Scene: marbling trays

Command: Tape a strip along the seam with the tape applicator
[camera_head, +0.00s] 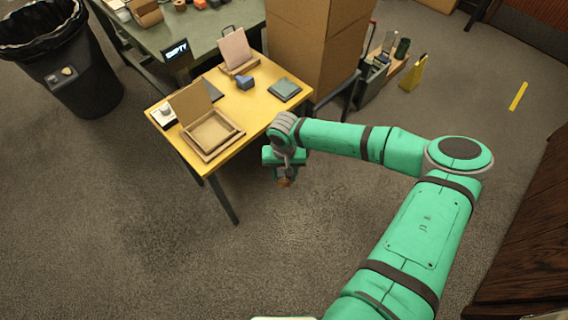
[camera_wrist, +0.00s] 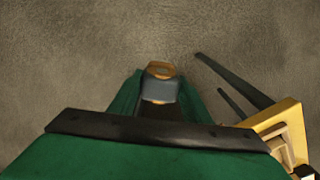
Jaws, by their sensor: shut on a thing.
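My gripper (camera_head: 285,168) hangs over the carpet, just off the right edge of the yellow table (camera_head: 240,128). It is shut on a small grey and orange-brown thing, probably the tape applicator (camera_head: 284,183). In the wrist view the grey body and orange end of the applicator (camera_wrist: 158,90) stick out past my gripper (camera_wrist: 158,106), with only floor beyond. My gripper hides part of it. An open shallow box (camera_head: 228,142) with a raised lid stands on the near part of the table. I cannot make out a seam.
The table also bears a blue block (camera_head: 245,82), a dark teal flat thing (camera_head: 284,89) and a second open box (camera_head: 236,52). A small white-topped device (camera_head: 164,115) stands at left. Tall cartons (camera_head: 312,45) stand behind. The floor in front is clear.

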